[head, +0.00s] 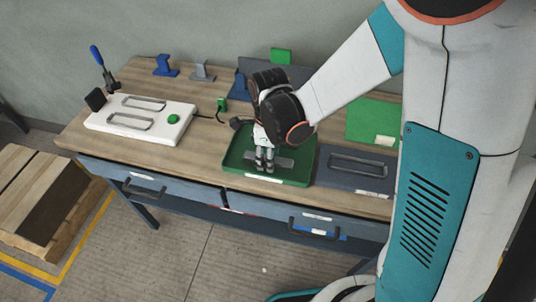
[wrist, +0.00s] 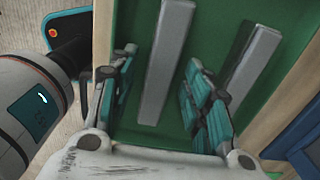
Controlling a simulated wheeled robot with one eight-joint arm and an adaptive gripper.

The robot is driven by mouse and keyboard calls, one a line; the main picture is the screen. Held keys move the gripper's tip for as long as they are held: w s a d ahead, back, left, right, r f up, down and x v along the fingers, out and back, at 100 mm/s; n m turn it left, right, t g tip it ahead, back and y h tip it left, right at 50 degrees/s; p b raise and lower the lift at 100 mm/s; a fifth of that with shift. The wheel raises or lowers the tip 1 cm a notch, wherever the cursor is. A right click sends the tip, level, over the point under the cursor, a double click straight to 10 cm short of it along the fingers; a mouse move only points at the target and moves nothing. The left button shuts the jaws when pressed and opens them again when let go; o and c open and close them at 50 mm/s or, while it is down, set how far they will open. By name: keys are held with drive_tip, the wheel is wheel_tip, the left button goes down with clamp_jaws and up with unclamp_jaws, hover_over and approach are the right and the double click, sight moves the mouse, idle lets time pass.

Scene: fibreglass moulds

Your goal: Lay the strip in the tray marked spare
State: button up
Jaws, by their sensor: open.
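A green tray (head: 240,176) stands at the front middle of the bench, with a small white label on its front; the writing is too small to read. My gripper (head: 264,168) points down into this tray, its jaws open. In the wrist view, one grey strip (wrist: 165,60) lies between the open fingers (wrist: 160,85), apart from both. A second grey strip (wrist: 252,60) lies to the right, beyond the right finger. In the head view, grey strip (head: 285,162) shows beside the fingertips, partly hidden by them.
A dark blue-grey slotted fixture (head: 375,183) stands close right of the tray. A white fixture (head: 155,133) with two slotted frames and a green button is at the left. A green panel (head: 365,118) lies at the back right. Small stands (head: 165,67) line the back.

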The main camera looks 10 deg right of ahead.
drive_tip(key=shift+r, duration=0.1)
wheel_tip(320, 180, up, 12)
drive_tip(key=p, duration=0.4)
idle(0.3)
